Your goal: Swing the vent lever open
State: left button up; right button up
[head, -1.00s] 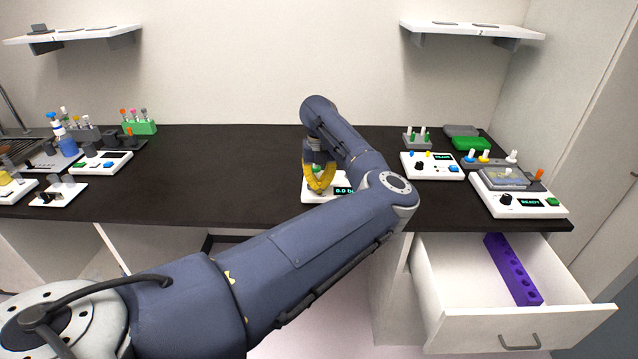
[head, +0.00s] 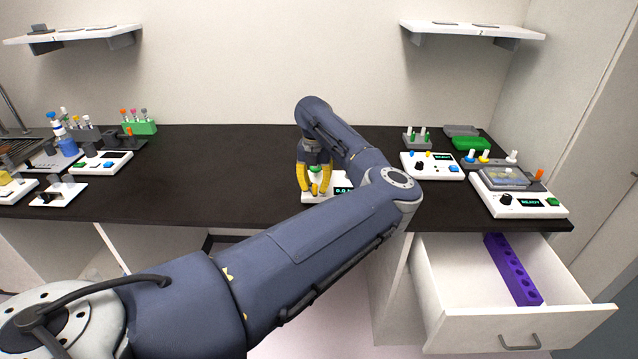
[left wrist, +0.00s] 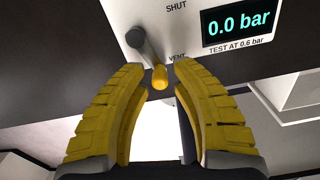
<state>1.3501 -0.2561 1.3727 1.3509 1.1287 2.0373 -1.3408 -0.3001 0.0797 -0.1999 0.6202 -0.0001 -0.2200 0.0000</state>
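The white vent device (head: 340,182) stands near the front edge of the dark bench in the head view, partly hidden by my left arm. In the left wrist view its panel (left wrist: 179,22) shows SHUT above, VENT below and a display (left wrist: 237,23) reading 0.0 bar. The vent lever (left wrist: 147,53) has a grey arm and a yellow tip, and slants down toward VENT. My left gripper (left wrist: 158,73) is open, its yellow fingers on either side of the lever tip; contact cannot be told. In the head view the left gripper (head: 314,192) points down at the device. My right gripper is not in view.
An open drawer (head: 462,285) with a purple rack (head: 512,268) juts out at lower right. White instruments (head: 432,166) stand on the right of the bench, with tube racks (head: 139,127) on the left. The bench behind the left arm is mostly clear.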

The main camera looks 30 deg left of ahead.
aim_at(315, 185)
pick_arm(q)
jog(key=shift+o, duration=1)
jog(key=shift+r, duration=3)
